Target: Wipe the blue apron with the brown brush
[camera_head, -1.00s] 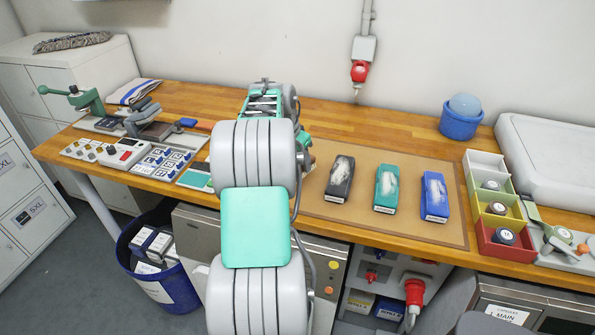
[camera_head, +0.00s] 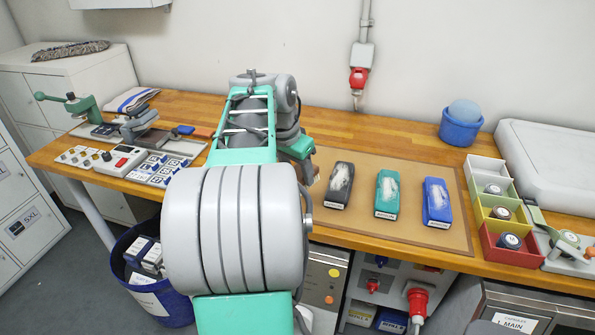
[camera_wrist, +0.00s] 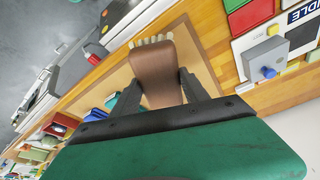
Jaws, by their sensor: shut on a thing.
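My gripper (camera_wrist: 160,77) is shut on the brown brush (camera_wrist: 153,62), with its pale bristles at the far end in the wrist view. In the head view my arm hides most of the gripper and the brush. The blue apron (camera_head: 437,203) is a folded bundle with a whitish patch on top, at the right of a row on the brown mat (camera_head: 400,238). The brush is apart from it, off to the left. A green folded bundle (camera_head: 387,195) and a black one (camera_head: 340,185) lie left of the blue apron, also with whitish patches.
Coloured bins (camera_head: 500,240) stand right of the mat, with a blue pot (camera_head: 460,126) behind. A control box (camera_head: 121,160) and a blue-button panel (camera_head: 165,168) lie at the left. The mat's back strip is clear.

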